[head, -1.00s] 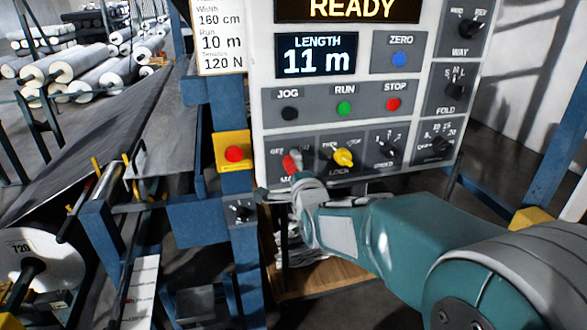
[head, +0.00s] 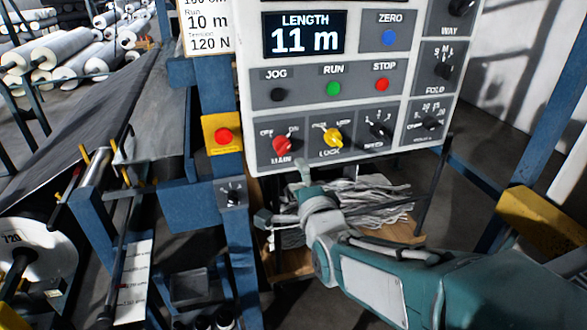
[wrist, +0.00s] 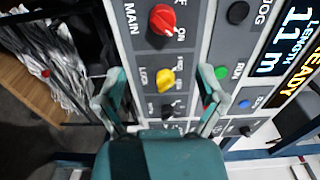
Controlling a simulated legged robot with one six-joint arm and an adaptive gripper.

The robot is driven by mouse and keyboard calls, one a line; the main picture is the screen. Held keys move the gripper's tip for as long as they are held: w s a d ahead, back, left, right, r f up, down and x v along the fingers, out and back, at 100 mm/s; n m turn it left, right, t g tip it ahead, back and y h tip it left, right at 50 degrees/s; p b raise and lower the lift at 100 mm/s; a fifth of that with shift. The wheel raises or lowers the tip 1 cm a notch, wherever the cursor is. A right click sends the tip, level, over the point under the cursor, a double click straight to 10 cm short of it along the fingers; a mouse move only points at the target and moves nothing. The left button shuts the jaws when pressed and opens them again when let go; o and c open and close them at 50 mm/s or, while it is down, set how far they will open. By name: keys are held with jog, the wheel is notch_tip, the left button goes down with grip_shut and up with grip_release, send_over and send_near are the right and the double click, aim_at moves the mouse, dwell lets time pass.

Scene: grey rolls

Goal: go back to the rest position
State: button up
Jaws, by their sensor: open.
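My gripper (head: 283,197) is open and empty, below the lower left corner of the control panel (head: 330,112) and apart from it in the head view. In the wrist view my gripper (wrist: 163,75) shows its two fingers spread apart, with the panel beyond them. The red MAIN knob (head: 282,146) is uncovered and seems turned toward the ON side; it also shows in the wrist view (wrist: 162,19). The yellow LOCK knob (head: 332,138) sits to its right and shows between the fingers in the wrist view (wrist: 165,80).
A yellow box with a red button (head: 222,135) is mounted on the blue post left of the panel. A small switch box (head: 232,194) sits below it, close to my gripper. Pale scrap strips (head: 360,195) lie under the panel. A large roll (head: 35,255) stands at left.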

jog(key=shift+s, duration=0.2)
jog(key=s+d+f+n+g+h, duration=0.2)
jog(key=s+d+n+g, duration=0.4)
jog(key=s, duration=0.5)
jog(key=s+d+f+n+g+h, duration=0.3)
jog(key=s+d+f+n+g, duration=0.1)
jog(key=s+d+n, duration=0.3)
jog(key=s+n+g, duration=0.1)
jog(key=s+n, duration=0.1)
jog(key=s, duration=0.2)
jog(key=shift+d+g, duration=0.25)
jog(key=shift+g, duration=0.15)
